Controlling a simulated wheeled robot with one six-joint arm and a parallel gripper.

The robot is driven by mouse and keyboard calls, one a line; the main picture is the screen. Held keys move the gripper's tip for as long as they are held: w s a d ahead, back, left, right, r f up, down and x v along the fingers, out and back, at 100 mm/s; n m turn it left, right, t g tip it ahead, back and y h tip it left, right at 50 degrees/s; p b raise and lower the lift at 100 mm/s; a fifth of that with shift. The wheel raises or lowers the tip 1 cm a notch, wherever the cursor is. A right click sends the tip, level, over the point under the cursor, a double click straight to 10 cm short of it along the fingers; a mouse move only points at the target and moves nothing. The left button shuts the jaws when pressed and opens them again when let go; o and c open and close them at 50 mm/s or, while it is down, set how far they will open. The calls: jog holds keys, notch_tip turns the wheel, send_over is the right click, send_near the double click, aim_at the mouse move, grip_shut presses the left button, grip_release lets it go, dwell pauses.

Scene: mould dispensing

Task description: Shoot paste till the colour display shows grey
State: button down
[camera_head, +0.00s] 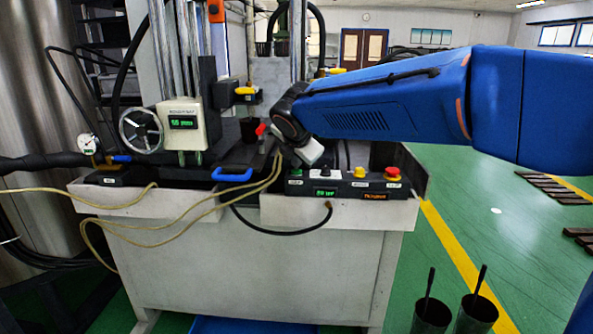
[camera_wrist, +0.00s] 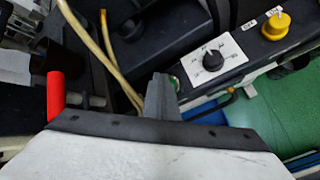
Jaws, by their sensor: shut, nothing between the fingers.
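My gripper (camera_head: 297,165) is shut and empty at the left end of the control panel (camera_head: 345,187). In the wrist view its closed grey fingers (camera_wrist: 160,90) point at the panel's left end. A green button (camera_head: 295,172) lies right by the fingertips; in the wrist view only a green edge shows beside them. I cannot tell whether they touch it. The panel has a black dial (camera_wrist: 212,60), a yellow knob (camera_head: 361,172) and a red knob on yellow (camera_head: 392,173). A small green-lit display (camera_head: 325,193) and an orange-lit display (camera_head: 375,196) are on its front. No grey reading is legible.
A box with a green readout (camera_head: 183,122) and a handwheel (camera_head: 141,130) stand at left. A red-handled part (camera_wrist: 55,95) is near my gripper in the wrist view. Yellow hoses (camera_head: 235,195) hang across the machine's front. Two dark cups (camera_head: 430,315) stand at front right.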

aim_at(296, 172)
jog(key=shift+r, duration=3)
jog(key=s+d+f+m+g+h, duration=0.1)
jog(key=s+d+f+m, duration=0.3)
jog(key=s+d+m, duration=0.6)
jog(key=s+d+f+m+g, duration=0.1)
jog(key=s+d+f+m, duration=0.4)
jog(key=d, duration=0.8)
jog(key=s+d+f+m, duration=0.3)
jog(key=s+f+m, duration=0.1)
jog(key=s, duration=0.3)
jog(key=s+d+f+m+g, duration=0.1)
jog(key=s+d+f+m, duration=0.2)
jog(key=s, duration=0.5)
jog(key=s+d+f+m+g, duration=0.1)
jog(key=s+d+f+m, duration=0.2)
jog(key=s+f+m, duration=0.2)
jog(key=s+f, duration=0.2)
jog(key=s, duration=0.1)
jog(key=shift+s+d+f+m, duration=0.15)
jog(key=shift+s+d+m, duration=0.1)
jog(key=shift+m, duration=0.15)
